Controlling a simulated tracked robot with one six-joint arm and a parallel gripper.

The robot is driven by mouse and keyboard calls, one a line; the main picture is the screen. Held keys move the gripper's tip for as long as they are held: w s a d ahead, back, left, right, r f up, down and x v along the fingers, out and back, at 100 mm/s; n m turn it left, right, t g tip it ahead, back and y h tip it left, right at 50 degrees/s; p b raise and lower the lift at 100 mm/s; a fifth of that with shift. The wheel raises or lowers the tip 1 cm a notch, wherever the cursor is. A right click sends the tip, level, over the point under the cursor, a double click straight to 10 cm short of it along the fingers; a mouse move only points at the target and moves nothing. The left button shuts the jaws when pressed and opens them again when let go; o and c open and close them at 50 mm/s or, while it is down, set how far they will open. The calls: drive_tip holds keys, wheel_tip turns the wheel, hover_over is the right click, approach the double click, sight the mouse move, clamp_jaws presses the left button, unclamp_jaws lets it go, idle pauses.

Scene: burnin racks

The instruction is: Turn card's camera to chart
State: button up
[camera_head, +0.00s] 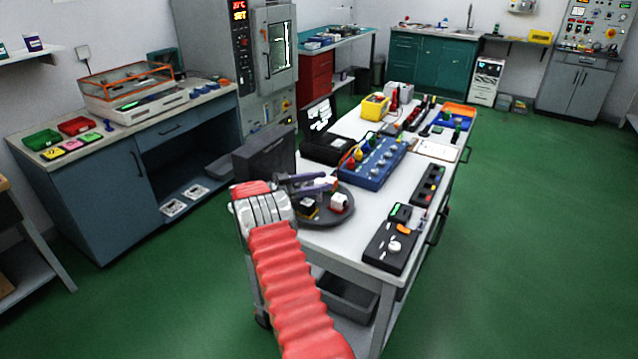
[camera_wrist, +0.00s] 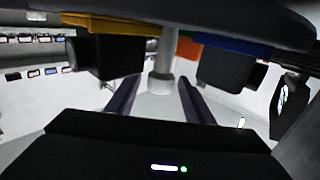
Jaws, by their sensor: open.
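A dark round turntable (camera_head: 322,217) sits at the near left corner of the white bench. On it are a yellow-and-black block (camera_head: 308,207) and a white block (camera_head: 339,201) with red on it. My gripper (camera_head: 325,182), with purple fingers, is over the turntable's far left part. In the wrist view, my open fingers (camera_wrist: 158,92) point at a grey post (camera_wrist: 161,72), which shows between their tips. Black boxes, one by a yellow plate (camera_wrist: 110,24) and one by a blue plate (camera_wrist: 235,46), flank it. I cannot tell which is the card's camera. No chart is clearly identifiable.
A dark upright panel (camera_head: 263,158) stands left of the turntable, its other face hidden. Behind are an open black case (camera_head: 328,148) and a blue box with knobs (camera_head: 372,163). A black control box (camera_head: 391,247) lies at the near right. Bare bench lies between.

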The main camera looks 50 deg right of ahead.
drive_tip(key=shift+r, duration=0.1)
wheel_tip(320, 180, up, 10)
drive_tip(key=shift+f, duration=0.15)
idle(0.4)
